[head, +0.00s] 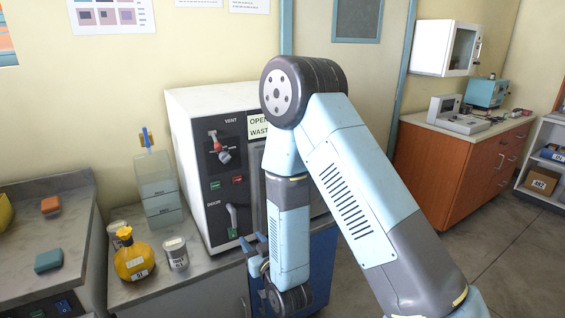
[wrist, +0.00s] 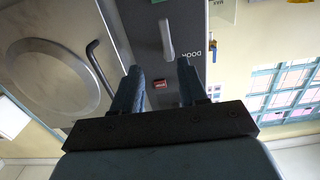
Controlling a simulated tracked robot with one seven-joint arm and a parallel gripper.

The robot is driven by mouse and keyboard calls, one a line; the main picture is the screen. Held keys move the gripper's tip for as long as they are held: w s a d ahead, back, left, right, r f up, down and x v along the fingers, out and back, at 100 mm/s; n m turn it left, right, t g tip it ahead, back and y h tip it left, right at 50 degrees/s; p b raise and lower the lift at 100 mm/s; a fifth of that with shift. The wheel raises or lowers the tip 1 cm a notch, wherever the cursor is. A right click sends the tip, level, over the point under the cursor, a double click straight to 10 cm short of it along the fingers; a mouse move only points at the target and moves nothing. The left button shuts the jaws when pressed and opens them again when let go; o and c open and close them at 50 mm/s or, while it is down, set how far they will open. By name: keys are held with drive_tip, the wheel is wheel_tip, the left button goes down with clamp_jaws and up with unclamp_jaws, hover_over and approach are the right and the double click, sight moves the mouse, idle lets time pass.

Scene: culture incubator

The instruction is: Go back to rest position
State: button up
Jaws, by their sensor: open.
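My gripper (head: 257,250) is in front of the white incubator (head: 190,110), low beside its dark control panel (head: 228,185). My arm hides most of the incubator's front. In the wrist view my gripper (wrist: 158,68) is open, with two dark blue fingers apart and nothing visible held between them. The same lever (head: 232,218) shows upright in the head view. The fingers look apart from the panel.
The wrist view shows a round-windowed metal door (wrist: 40,80) with a dark bar handle (wrist: 102,68). Floor (head: 500,255) is clear at right, before a wooden cabinet (head: 460,175).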

drive_tip(key=w+d+r+m+g+h, duration=0.1)
drive_tip(key=w+d+r+g+h, duration=0.15)
drive_tip(key=w+d+r, duration=0.6)
drive_tip(key=s+d+r+m+g+h, duration=0.1)
drive_tip(key=s+d+r+m+h, duration=0.2)
drive_tip(key=d+r, duration=0.65)
drive_tip(key=s+d+r+g+h, duration=0.1)
drive_tip(key=s+d+r, duration=0.3)
drive_tip(key=s, duration=0.4)
drive_tip(key=s+d+r+m+g+h, duration=0.1)
drive_tip(key=s+d+r+g, duration=0.2)
drive_tip(key=s+d, duration=0.4)
drive_tip(key=s+d+r+m+g+h, duration=0.1)
drive_tip(key=s+d+r, duration=0.3)
drive_tip(key=s, duration=0.7)
drive_tip(key=shift+d+r+g+h, duration=0.4)
drive_tip(key=shift+d+g+h, duration=0.05)
drive_tip(key=shift+d, duration=0.45)
drive_tip(key=shift+s, duration=0.1)
